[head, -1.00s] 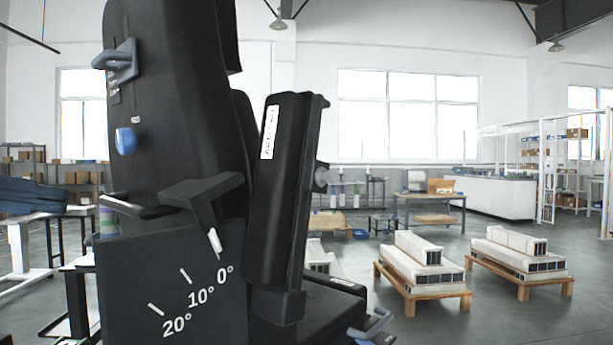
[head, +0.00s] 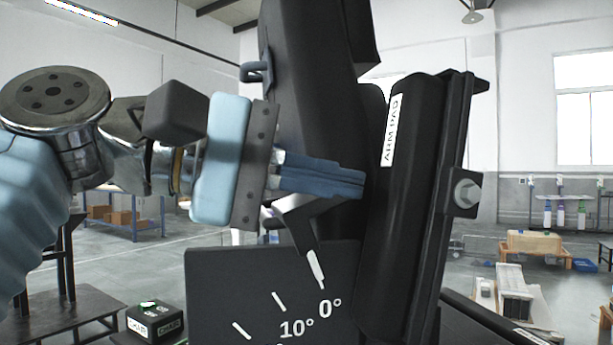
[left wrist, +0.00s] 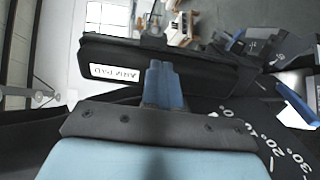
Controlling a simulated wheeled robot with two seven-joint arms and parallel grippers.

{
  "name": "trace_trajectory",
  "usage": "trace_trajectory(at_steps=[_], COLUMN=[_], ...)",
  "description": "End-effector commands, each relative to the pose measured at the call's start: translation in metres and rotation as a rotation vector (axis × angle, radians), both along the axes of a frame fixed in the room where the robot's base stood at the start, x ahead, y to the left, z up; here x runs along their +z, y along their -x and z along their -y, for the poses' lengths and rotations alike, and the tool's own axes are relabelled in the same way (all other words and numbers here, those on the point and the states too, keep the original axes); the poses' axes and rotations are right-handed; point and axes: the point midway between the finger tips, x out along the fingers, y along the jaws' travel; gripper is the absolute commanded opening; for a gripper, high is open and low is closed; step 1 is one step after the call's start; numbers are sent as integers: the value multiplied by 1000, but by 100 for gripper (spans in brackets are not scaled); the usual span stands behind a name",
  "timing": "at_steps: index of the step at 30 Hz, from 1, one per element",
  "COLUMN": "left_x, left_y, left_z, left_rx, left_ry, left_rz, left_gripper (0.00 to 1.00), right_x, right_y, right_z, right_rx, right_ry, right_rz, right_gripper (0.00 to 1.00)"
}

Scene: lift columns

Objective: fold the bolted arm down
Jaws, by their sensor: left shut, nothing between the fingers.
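The bolted arm (head: 400,220) is a long black padded armrest with a white label. It stands nearly upright beside the black seat back, with a grey bolt (head: 467,193) on its right side. In the left wrist view the arm (left wrist: 205,75) lies across the upper middle. My left gripper (head: 358,184) is shut and empty, with its blue fingers pointing right at the arm's left side. The fingertips (left wrist: 160,70) overlap the arm in the wrist view; I cannot tell if they touch it. My right gripper is out of view.
A black seat back (head: 315,90) rises behind the fingers. A dark angle plate (head: 225,290) marked in degrees stands below them, with a pointer (head: 315,268) near 0°. A dark table (head: 75,300) is at lower left. Open floor and pallets lie to the right.

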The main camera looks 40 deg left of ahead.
Motion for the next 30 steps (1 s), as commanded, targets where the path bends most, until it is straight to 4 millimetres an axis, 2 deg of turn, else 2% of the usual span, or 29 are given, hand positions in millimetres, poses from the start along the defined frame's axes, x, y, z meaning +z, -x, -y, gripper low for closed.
trace_trajectory(at_steps=[6, 12, 18, 27, 30], left_x=[-10, -14, -16, -15, -13], left_y=[-39, -63, -72, -72, -83], left_z=[23, 38, 44, 44, 45], left_rx=[1, 1, 0, -1, -3], left_ry=[0, -1, 0, 0, 0], left_rz=[-3, -1, 1, 1, -3], left_gripper=[0, 0, 0, 0, 0], right_x=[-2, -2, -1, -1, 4], right_y=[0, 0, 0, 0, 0], right_z=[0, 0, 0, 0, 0], right_rx=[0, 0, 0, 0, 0], right_ry=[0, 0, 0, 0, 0], right_rz=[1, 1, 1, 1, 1], right_gripper=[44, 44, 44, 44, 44])
